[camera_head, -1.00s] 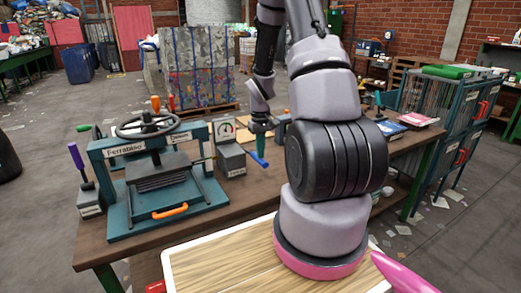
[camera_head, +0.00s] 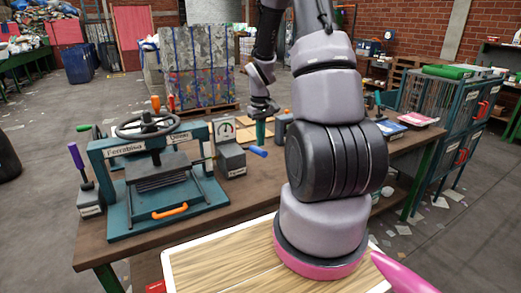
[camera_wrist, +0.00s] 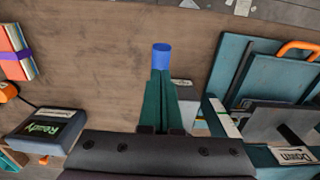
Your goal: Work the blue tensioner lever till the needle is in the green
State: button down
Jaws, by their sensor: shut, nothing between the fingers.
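The blue tensioner lever (camera_head: 258,152) sticks out to the right of a grey box with a gauge (camera_head: 225,129) on top, on the workbench. My gripper (camera_head: 261,138) has green fingers, shut and empty, and points down just above the lever in the head view. In the wrist view the lever's blue end (camera_wrist: 162,55) shows right past my fingertips (camera_wrist: 160,72). I cannot tell whether they touch. The gauge has a pale dial, and its needle is too small to read.
A teal press (camera_head: 150,180) with a black handwheel and orange handle stands left of the gauge box. A purple-handled lever (camera_head: 77,158) is farther left. In the wrist view a dark box with a green display (camera_wrist: 47,130) is at left.

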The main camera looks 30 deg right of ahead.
jog(key=shift+r, duration=2.45)
